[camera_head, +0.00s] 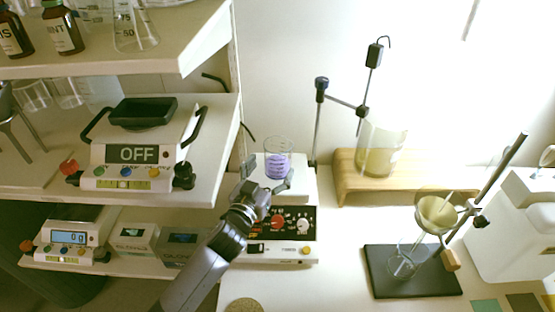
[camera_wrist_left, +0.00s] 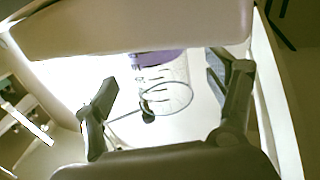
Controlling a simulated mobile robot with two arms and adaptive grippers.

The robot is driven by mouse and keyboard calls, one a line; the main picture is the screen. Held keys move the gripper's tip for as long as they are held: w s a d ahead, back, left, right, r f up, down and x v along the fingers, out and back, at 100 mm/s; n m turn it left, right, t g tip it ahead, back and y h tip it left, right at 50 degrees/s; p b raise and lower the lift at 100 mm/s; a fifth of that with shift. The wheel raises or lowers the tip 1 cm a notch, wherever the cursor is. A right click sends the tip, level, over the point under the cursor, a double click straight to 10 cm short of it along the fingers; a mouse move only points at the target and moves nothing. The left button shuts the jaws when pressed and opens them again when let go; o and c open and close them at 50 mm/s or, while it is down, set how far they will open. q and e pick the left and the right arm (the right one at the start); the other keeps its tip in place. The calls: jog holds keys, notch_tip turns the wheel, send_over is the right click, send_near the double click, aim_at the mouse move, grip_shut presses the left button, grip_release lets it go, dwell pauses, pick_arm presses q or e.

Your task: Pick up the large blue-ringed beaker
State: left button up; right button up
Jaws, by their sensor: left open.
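A clear beaker with a blue-violet ringed band (camera_head: 278,162) stands upright on the white plate of a stirrer (camera_head: 294,252). In the left wrist view the beaker (camera_wrist_left: 172,76) shows with its violet band near the top of the picture and its round rim lower down. My left gripper (camera_head: 269,176) is open and empty, just in front of the beaker. In the left wrist view its two fingers (camera_wrist_left: 164,88) lie on either side of the beaker's outline; I cannot tell whether either touches the glass. My right gripper is not in view.
Shelves at left hold a balance reading OFF (camera_head: 138,154), a second balance (camera_head: 68,239) and brown bottles (camera_head: 62,32). At right are a wooden stand (camera_head: 349,185) with a large beaker (camera_head: 380,150), and a funnel (camera_head: 437,212) over a black base (camera_head: 430,285). Upright rods rise behind the stirrer.

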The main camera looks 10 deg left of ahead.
aim_at(273, 167)
pick_arm(q)
jog(key=w, duration=0.2)
jog(key=w+d, duration=0.1)
jog(key=w, duration=0.1)
jog(key=shift+w+f, duration=0.15)
jog(key=shift+w, duration=0.1)
jog(key=shift+c, duration=0.4)
jog(key=c, duration=1.3)
